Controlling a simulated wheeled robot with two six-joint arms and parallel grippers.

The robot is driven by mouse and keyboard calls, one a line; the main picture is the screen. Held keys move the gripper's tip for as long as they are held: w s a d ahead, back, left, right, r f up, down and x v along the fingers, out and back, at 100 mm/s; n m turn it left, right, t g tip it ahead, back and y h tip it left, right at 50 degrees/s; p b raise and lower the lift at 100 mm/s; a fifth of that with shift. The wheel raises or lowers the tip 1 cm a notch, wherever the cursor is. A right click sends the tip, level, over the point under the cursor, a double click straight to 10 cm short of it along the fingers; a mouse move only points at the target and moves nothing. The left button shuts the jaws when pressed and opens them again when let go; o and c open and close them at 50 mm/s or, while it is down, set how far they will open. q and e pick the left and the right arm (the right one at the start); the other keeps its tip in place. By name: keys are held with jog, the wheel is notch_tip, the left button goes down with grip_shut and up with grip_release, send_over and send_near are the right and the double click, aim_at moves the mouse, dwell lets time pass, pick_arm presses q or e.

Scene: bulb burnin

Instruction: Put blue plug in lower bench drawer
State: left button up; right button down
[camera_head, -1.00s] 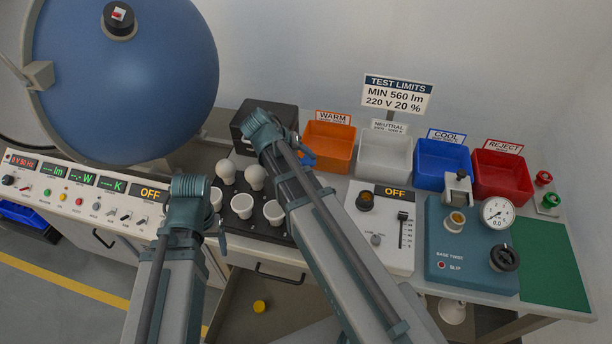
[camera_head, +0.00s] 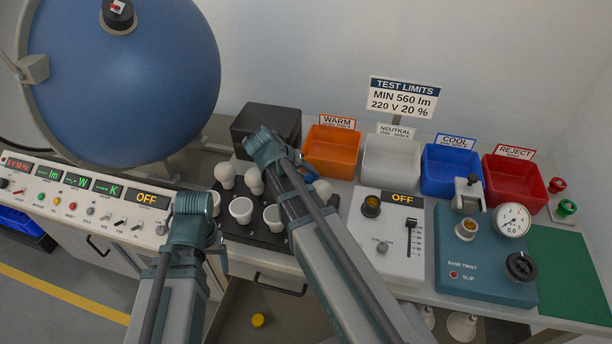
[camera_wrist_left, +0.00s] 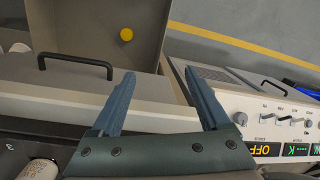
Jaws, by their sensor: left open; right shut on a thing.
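My right gripper (camera_head: 302,168) is over the back of the bench in front of the orange bin, mostly hidden by its own arm. It is shut on a small blue thing, seemingly the blue plug, of which little shows. My left gripper (camera_wrist_left: 158,78) is open and empty, its two fingers apart near the bench front; the head view shows it (camera_head: 222,262) beside the bulb tray. The lower bench drawer (camera_head: 225,318) stands open below a shut drawer with a dark handle (camera_head: 280,284). A yellow round piece (camera_head: 258,320) lies in it, also seen in the left wrist view (camera_wrist_left: 126,34).
A black tray (camera_head: 250,238) with white bulbs and cups stands under my right arm. Orange (camera_head: 333,150), white, blue and red bins line the back. A grey dimmer box (camera_head: 395,262) and teal twist fixture (camera_head: 480,275) stand right. A control panel (camera_head: 85,205) is left.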

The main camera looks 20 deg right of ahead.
jog(key=shift+f, duration=0.15)
jog(key=shift+c, duration=2)
grip_release()
jog(key=shift+r, duration=0.3)
jog(key=p+v, duration=1)
jog(key=v, duration=0.2)
